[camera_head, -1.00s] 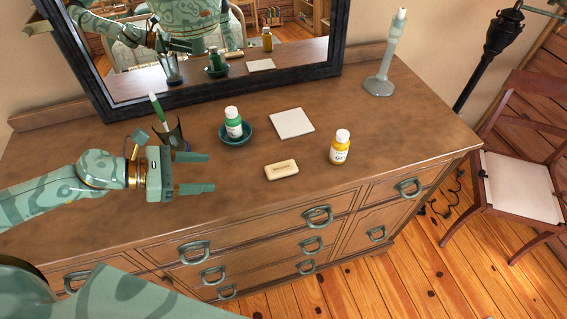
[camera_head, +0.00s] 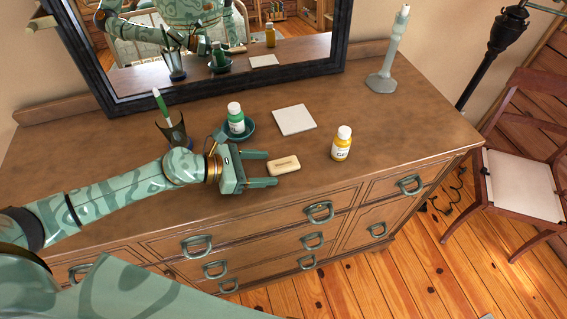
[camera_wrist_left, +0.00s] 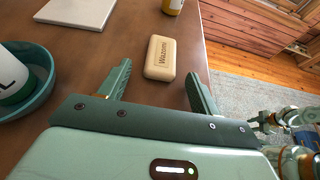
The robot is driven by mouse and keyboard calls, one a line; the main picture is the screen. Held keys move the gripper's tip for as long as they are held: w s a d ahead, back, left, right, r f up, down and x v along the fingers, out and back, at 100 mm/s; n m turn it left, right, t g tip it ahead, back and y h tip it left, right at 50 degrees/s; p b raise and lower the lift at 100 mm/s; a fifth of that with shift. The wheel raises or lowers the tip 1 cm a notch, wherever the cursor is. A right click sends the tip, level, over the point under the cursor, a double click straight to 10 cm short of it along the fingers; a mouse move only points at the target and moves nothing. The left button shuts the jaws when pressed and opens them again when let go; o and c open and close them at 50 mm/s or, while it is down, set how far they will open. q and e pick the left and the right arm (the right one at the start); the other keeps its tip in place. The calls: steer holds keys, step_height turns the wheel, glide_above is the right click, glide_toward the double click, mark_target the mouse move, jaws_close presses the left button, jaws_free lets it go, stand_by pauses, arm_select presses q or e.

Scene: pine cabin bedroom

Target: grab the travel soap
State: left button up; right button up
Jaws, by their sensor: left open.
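The travel soap is a small cream bar (camera_head: 284,165) with dark lettering, lying flat on the dresser top near its front edge. My left gripper (camera_head: 272,168) is open, with its fingers pointing right toward the soap. In the left wrist view the soap (camera_wrist_left: 160,58) lies just ahead of and between the lines of the two fingertips (camera_wrist_left: 158,82), and the fingers are not closed on it.
A green bottle (camera_head: 235,119) stands in a teal dish (camera_head: 249,131) behind my gripper. A yellow bottle (camera_head: 341,144) stands right of the soap. A white tile (camera_head: 294,120) lies behind it. The dresser (camera_head: 400,135) has clear room at right.

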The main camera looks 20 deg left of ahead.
arm_select(q)
steer(key=c, duration=1.1)
